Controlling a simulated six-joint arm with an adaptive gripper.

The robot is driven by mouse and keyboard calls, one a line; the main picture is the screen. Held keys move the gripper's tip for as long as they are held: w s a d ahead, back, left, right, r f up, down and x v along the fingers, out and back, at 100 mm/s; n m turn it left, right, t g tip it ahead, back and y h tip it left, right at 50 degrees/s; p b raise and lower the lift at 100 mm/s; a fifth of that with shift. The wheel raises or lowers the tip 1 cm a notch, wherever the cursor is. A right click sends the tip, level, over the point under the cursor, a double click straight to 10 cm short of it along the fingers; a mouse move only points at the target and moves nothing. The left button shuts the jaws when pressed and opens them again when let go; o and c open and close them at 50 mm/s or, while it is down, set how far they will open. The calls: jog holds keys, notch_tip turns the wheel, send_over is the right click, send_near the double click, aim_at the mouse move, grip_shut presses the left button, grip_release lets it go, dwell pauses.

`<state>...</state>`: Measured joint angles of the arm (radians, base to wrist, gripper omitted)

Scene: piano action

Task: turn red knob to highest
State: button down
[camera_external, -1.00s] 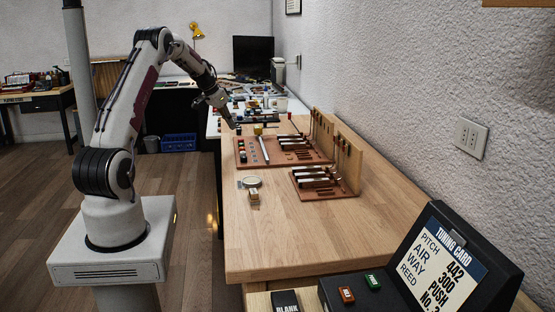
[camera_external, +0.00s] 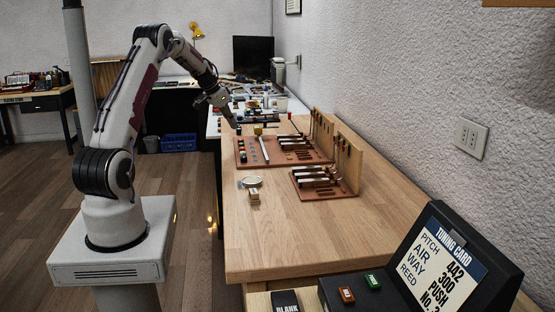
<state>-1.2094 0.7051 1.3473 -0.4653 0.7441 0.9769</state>
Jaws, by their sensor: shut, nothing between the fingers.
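My gripper (camera_external: 233,122) points down and to the right over the far left end of the wooden bench (camera_external: 300,230). It is shut and empty, close to a small dark piece (camera_external: 238,130) at the bench's left edge; I cannot tell whether they touch. No thing is clearly a red knob from this distance. A tiny red spot (camera_external: 289,116) shows at the far end of the bench, right of my gripper.
A reddish-brown board (camera_external: 246,156) with keys and a pale rod lies near my gripper. A second board (camera_external: 300,193) with a wooden upright is closer. A tuning card (camera_external: 442,262) is at front right. The bench's front middle is clear.

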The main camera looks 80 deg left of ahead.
aim_at(235, 146)
jog(key=shift+f, duration=3.3)
jog(key=shift+w+a, duration=0.25)
jog(key=shift+w, duration=0.05)
jog(key=shift+s+a, duration=0.2)
jog(key=shift+a, duration=0.15)
jog(key=shift+s+d, duration=0.15)
jog(key=shift+s, duration=0.2)
jog(key=shift+r, duration=0.1)
notch_tip(235, 146, up, 6)
jog(key=shift+f, duration=0.1)
dwell(0.9)
